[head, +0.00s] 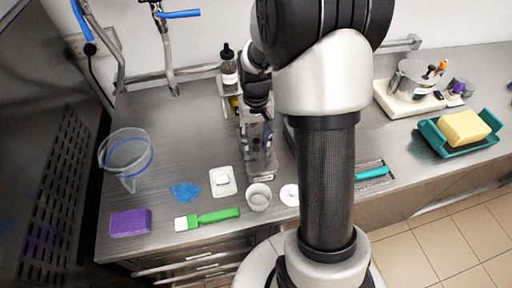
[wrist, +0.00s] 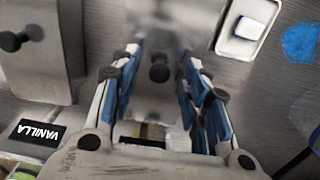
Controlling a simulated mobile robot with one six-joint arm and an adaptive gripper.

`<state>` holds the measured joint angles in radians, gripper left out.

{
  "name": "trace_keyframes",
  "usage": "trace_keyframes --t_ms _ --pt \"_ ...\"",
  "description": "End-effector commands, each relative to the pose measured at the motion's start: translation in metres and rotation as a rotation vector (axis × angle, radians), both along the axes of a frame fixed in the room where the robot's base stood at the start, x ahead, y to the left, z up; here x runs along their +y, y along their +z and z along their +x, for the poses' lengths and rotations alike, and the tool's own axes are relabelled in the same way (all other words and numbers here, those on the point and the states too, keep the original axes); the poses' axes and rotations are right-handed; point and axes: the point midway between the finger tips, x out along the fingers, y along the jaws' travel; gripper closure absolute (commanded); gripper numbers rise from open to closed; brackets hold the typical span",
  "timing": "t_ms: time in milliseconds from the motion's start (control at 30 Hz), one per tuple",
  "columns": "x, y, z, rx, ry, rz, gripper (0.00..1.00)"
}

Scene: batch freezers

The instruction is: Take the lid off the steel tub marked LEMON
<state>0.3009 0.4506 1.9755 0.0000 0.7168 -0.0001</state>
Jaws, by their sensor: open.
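In the wrist view a steel lid with a dark round knob (wrist: 159,72) lies between the fingers of my gripper (wrist: 158,65). The fingers have blue pads, stand open on either side of the knob, and look apart from it. The label below this lid is mostly hidden by my gripper, so I cannot read LEMON. Left of it is another steel lid with a knob (wrist: 14,40), beside a VANILLA label (wrist: 37,133). In the head view my gripper (head: 258,122) is over a steel tub (head: 262,164), whose small front label is unreadable; my arm hides the area to its right.
A white cup (head: 259,198), white dish (head: 222,182), green brush (head: 210,217), blue patch (head: 186,192) and purple sponge (head: 130,222) lie in front. A clear jug (head: 127,160) stands left. A dropper bottle (head: 228,68) stands behind. A teal tray (head: 440,143) holds a yellow block at right.

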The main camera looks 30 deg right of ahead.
Motion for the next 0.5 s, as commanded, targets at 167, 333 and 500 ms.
trace_keyframes --t_ms 167,333,500 --pt "-0.0004 -0.0029 0.0004 -0.002 0.000 -0.001 0.58" --pt "-0.0004 -0.0027 0.0003 -0.002 0.000 -0.001 0.64" --pt "-0.0004 -0.0026 0.0002 -0.002 0.000 -0.001 0.76"
